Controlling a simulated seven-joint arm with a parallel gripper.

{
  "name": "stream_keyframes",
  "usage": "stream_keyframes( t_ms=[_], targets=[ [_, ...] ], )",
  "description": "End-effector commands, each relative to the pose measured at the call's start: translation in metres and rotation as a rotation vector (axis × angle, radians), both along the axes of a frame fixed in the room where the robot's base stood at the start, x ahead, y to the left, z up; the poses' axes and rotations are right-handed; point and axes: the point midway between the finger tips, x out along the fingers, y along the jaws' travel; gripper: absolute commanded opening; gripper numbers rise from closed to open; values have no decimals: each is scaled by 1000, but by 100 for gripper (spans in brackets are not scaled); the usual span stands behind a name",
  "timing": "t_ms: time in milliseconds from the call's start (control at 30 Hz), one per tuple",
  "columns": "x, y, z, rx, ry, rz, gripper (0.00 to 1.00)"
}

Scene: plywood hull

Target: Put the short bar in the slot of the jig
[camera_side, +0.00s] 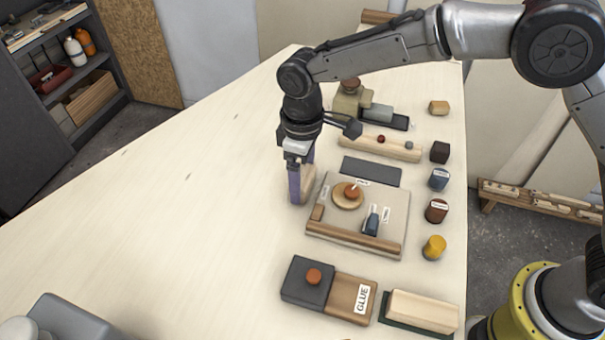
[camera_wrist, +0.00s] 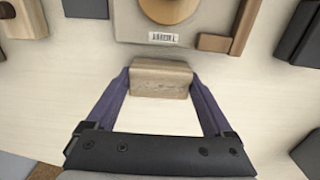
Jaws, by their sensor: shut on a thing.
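My gripper (camera_side: 301,188) has purple fingers and is shut on a short wooden bar (camera_side: 309,180), low over the bench at the left side of the jig. In the wrist view the bar (camera_wrist: 160,79) lies crosswise between the fingertips (camera_wrist: 160,85), apart from the edge of the board ahead. I cannot tell whether the bar touches the bench. The jig (camera_side: 384,203) looks to be a pale board with a long wooden rail (camera_side: 352,238) on its front edge, a small block at left, a round wooden disc with an orange knob (camera_side: 352,191) and a blue clamp (camera_side: 372,220). The slot is not clearly seen.
A dark grey block with an orange knob (camera_side: 308,280) and a glue-labelled wooden block (camera_side: 350,297) stand in front. A pale block (camera_side: 421,311) lies at front right. Several small coloured pieces line the right edge.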

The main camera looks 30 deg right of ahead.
Motion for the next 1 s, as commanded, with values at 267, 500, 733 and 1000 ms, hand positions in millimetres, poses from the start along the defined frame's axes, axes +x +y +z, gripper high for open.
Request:
stream_keyframes(
  t_ms=[267,500,733,1000],
  targets=[
    [0,0,-1,1,-1,0,32],
    [0,0,-4,0,0,0,100],
    [0,0,-1,1,-1,0,100],
    [1,1,37,4,-5,0,100]
  ],
)
